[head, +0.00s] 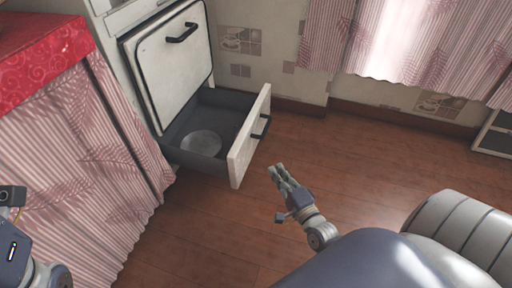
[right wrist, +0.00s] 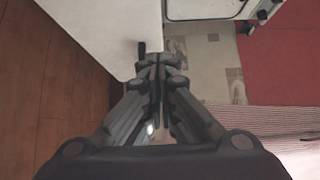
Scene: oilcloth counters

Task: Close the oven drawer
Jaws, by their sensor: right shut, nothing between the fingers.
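The oven (head: 170,65) stands at the upper left in the head view. Its lower drawer (head: 221,115) is pulled out, with a white front panel (head: 246,143) and a dark handle (head: 262,127). A round pale item (head: 202,142) lies on the drawer floor. My right gripper (head: 274,171) is shut and empty, to the right of and nearer than the drawer front, apparently apart from it. In the right wrist view its closed fingers (right wrist: 154,63) show beside a large white panel (right wrist: 103,30), likely the drawer front. My left gripper's fingers are not seen.
A counter with red oilcloth (head: 40,60) and a striped curtain (head: 85,160) stands left of the oven. The wooden floor (head: 200,235) right of and before the drawer is clear. A grey cabinet (head: 495,137) stands at the far right edge.

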